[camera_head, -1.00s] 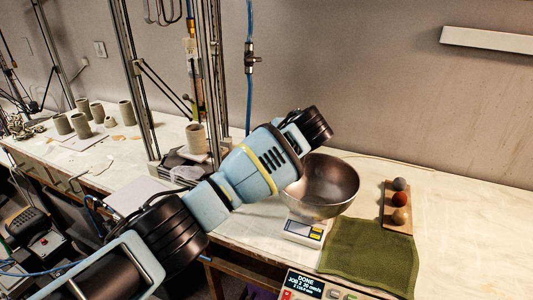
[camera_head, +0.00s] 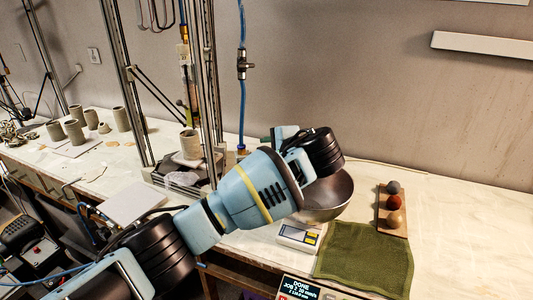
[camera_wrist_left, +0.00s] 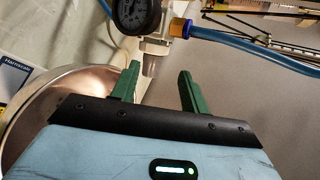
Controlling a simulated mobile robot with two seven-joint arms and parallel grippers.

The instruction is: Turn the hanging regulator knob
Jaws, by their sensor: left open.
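In the left wrist view the regulator has a pale body (camera_wrist_left: 155,45), a dark round gauge (camera_wrist_left: 135,14) and a blue-and-brass fitting (camera_wrist_left: 181,28) joining a blue hose. Its grey knob (camera_wrist_left: 150,66) points toward my left gripper (camera_wrist_left: 158,78). The two green fingers are apart, and the knob's end shows between their tips, nearer the left finger. I cannot tell whether they touch. My right gripper is not in view.
A metal bowl (camera_head: 335,198) on a scale (camera_head: 299,236) stands beneath my left wrist. A green towel (camera_head: 365,255) and a wooden board with balls (camera_head: 383,222) lie to the right. A metal-framed rig with a clay cup (camera_head: 191,143) stands left of the hose.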

